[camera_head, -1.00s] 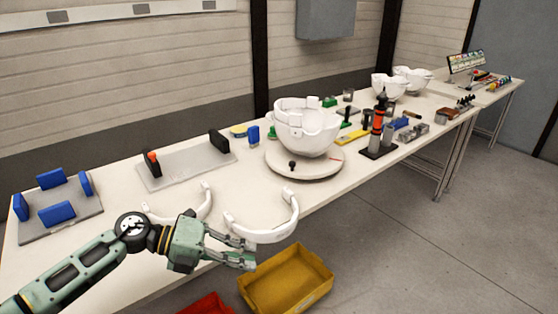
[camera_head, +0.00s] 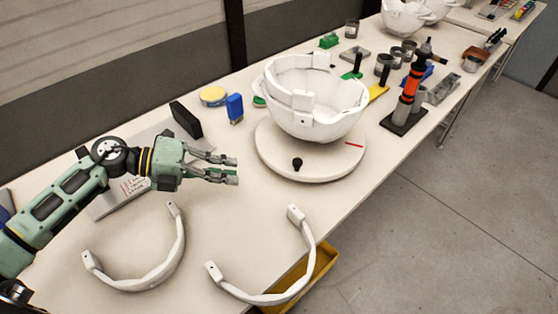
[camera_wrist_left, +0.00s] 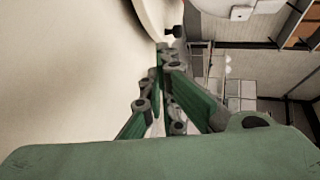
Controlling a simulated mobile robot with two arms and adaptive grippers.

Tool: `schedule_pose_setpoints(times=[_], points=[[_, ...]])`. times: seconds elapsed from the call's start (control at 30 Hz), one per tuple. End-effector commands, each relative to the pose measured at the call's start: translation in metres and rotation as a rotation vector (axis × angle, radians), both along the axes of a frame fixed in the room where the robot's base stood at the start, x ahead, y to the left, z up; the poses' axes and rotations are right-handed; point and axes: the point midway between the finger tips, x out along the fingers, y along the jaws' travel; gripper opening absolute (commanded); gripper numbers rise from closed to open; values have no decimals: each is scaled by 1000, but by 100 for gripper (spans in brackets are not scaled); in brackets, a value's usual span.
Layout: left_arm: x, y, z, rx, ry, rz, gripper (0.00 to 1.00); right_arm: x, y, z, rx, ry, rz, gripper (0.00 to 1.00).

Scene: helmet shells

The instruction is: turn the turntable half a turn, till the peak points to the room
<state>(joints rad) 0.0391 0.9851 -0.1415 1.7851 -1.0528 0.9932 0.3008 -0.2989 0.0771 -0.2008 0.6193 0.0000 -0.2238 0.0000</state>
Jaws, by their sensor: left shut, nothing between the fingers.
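The turntable (camera_head: 268,158) is a round white disc on the bench, with a black knob (camera_head: 297,164) at its near side and a red mark (camera_head: 354,144) at its right. A white helmet shell (camera_head: 318,122) sits upright on it, its open side up; I cannot tell which part is the peak. My left gripper (camera_head: 236,169) is shut and empty, left of the turntable and apart from it, fingers pointing at it. The left wrist view shows its fingers (camera_wrist_left: 165,56), with the disc edge (camera_wrist_left: 158,18) and knob (camera_wrist_left: 174,31) ahead. My right gripper is not in view.
Two white curved bands (camera_head: 176,250) (camera_head: 309,262) lie on the near bench. A blue block (camera_head: 235,108) and a yellow round item (camera_head: 213,96) stand behind the gripper. A black and orange tool (camera_head: 412,88) stands right of the turntable. A yellow bin (camera_head: 325,262) is below the edge.

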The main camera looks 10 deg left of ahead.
Motion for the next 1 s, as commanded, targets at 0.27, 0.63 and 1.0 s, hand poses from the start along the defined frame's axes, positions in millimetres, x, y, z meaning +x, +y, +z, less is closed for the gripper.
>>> schedule_pose_setpoints(times=[0.27, 0.63, 1.0], points=[[16, -39, -12, -6, -2, -1, 0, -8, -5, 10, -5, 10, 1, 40], [42, -103, -31, -4, -1, -1, 0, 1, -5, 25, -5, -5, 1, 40], [50, -122, -36, 0, 0, 1, 0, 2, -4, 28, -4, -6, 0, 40]])
